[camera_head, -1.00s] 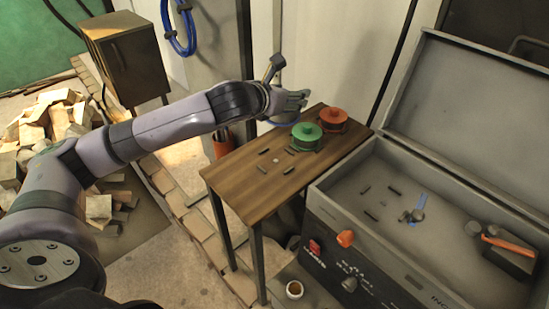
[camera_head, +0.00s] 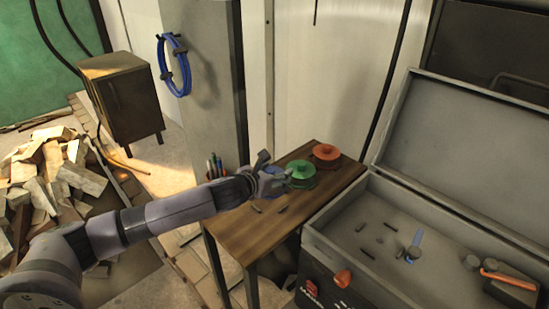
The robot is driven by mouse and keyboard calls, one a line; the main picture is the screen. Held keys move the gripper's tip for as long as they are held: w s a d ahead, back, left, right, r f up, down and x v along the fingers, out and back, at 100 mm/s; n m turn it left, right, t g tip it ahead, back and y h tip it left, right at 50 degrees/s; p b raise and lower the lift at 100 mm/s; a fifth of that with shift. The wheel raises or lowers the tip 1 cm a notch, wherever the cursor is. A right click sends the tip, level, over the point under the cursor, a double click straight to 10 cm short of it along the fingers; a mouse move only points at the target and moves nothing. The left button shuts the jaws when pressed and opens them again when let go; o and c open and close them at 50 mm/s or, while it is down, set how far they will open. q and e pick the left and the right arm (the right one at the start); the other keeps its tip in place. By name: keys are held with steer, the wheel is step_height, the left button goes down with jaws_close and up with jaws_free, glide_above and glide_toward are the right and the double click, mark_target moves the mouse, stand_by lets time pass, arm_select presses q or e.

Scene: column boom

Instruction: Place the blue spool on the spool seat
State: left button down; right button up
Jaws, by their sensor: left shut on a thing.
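The blue spool (camera_head: 271,169) is mostly hidden behind my left gripper (camera_head: 280,181), which is shut on it above the wooden table (camera_head: 238,235). The gripper is just left of the green spool (camera_head: 300,172); I cannot tell whether the blue spool touches the table. Short dark pieces (camera_head: 282,210) lie on the table top in front of the gripper. Similar dark pieces (camera_head: 361,227) lie in the open grey case. I cannot tell which of these groups marks the spool seat. My right gripper is out of view.
An orange-red spool (camera_head: 325,153) stands behind the green one. The case also holds a blue-handled tool (camera_head: 414,246) and an orange-handled hammer (camera_head: 508,279). A cup of pens (camera_head: 215,170) is by the table's left edge. The table's front part is clear.

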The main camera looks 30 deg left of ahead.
arm_select(q)
steer(key=shift+w+f, duration=0.1)
steer(key=shift+f, duration=2.15)
steer(key=c, duration=1.1)
jaws_free()
steer(key=shift+f, duration=0.3)
steer(key=o, duration=0.5)
steer(key=shift+r, duration=0.1)
steer(key=shift+b+v, duration=0.8)
steer(key=shift+v, duration=5.35)
steer(key=shift+d, duration=0.1)
